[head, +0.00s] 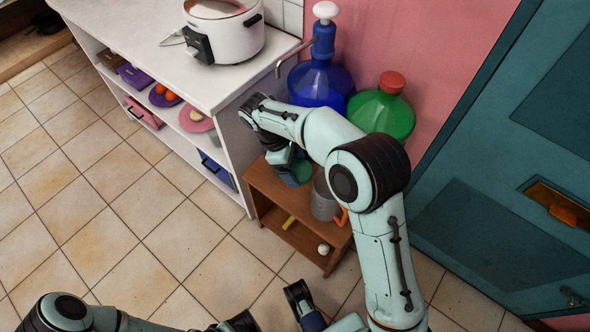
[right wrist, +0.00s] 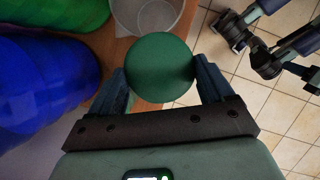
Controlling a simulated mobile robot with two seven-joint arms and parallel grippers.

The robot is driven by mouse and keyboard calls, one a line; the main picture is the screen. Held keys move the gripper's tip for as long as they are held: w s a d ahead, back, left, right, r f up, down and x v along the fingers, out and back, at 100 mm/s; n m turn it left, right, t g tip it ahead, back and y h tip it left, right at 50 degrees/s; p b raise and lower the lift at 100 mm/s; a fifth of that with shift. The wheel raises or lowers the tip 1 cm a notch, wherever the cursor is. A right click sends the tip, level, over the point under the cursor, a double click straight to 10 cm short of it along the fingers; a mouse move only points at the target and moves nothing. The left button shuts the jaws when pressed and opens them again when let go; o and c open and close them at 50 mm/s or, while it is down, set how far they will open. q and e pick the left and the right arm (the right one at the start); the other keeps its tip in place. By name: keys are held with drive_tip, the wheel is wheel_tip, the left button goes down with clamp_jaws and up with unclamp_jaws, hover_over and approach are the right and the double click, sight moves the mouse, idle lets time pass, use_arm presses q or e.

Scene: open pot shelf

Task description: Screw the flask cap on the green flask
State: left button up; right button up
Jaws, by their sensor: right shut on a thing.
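A green round piece with a flat top (right wrist: 160,67) sits between the fingers of my right gripper (right wrist: 162,88) in the right wrist view. The fingers touch its sides; I cannot tell cap from flask body there. In the head view my right gripper (head: 278,150) is at the low wooden shelf, and a bit of green (head: 302,171) shows beside it. My forearm and fingers hide most of it. No separate loose flask cap is discernible. Dark parts that look like my left gripper (head: 270,310) show at the bottom edge, cut off and away from the shelf.
A grey mug (head: 323,199) with an orange handle stands on the wooden shelf (head: 270,187), close to the held piece. A blue jug (head: 318,82) with a pump and a green jug (head: 383,112) with a red cap stand behind. A white counter (head: 165,50) borders left. The tiled floor is open.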

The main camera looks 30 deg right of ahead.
drive_tip(key=shift+w, duration=0.1)
idle(0.3)
drive_tip(key=shift+w+a+m, duration=0.25)
drive_tip(key=shift+w+m, duration=0.05)
drive_tip(key=shift+m, duration=0.5)
drive_tip(key=w+a+m+g+y, duration=0.1)
drive_tip(key=w+a+m+y, duration=0.2)
drive_tip(key=m, duration=0.5)
drive_tip(key=shift+w+a+g, duration=0.3)
drive_tip(key=shift+w+a, duration=0.2)
drive_tip(key=shift+a, duration=0.3)
drive_tip(key=shift+r, duration=0.1)
